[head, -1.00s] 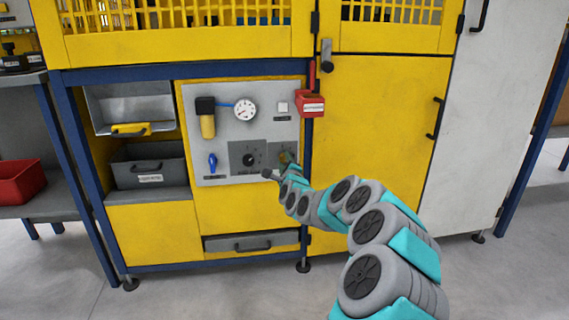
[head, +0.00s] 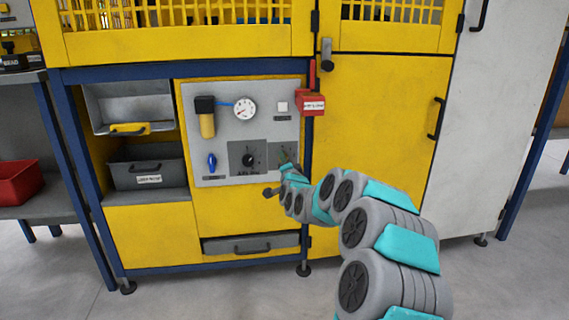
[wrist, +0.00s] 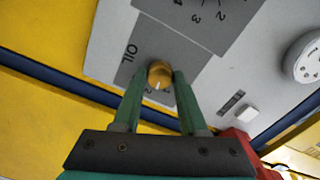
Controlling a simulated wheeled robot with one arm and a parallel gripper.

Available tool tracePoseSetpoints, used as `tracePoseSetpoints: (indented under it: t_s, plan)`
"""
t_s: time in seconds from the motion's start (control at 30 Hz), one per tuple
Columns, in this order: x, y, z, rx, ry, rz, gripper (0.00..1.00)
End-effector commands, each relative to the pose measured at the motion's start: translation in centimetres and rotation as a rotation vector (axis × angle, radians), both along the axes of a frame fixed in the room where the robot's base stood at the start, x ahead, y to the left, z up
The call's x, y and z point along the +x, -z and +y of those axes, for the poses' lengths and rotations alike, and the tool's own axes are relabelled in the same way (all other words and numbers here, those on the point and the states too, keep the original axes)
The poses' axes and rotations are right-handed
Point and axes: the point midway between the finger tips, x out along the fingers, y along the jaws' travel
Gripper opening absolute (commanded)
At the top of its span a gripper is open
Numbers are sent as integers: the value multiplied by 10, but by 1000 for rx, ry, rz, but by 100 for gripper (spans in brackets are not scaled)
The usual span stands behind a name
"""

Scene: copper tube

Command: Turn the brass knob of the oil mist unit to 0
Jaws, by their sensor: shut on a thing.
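The brass knob (wrist: 160,72) shows in the wrist view on a grey plate marked OIL (wrist: 130,53). A white mark on the knob's front faces down the picture, towards small printed digits, one of which looks like a 2. The other digits are hidden or too small to read. My gripper (wrist: 158,82) has its two green fingers on either side of the knob and is shut on it. In the head view my gripper (head: 287,163) is at the lower right of the grey panel (head: 220,180) and hides most of the knob.
Left of the OIL plate is a black dial (head: 249,159) on its own plate. A round gauge (head: 245,109), a blue valve handle (head: 212,162) and a yellow-bowled filter (head: 207,124) are on the panel. A red box (head: 311,103) juts out above my gripper, at the right.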

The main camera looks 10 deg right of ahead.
Motion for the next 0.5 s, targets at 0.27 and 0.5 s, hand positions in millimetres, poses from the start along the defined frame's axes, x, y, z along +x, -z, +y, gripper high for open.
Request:
tracePoseSetpoints:
  t_s: [0.27, 0.5]
  plan:
    - [0, 1, -1, -263, 0, 2, 0]
    - [0, 2, 0, -492, -2, 3, 0]
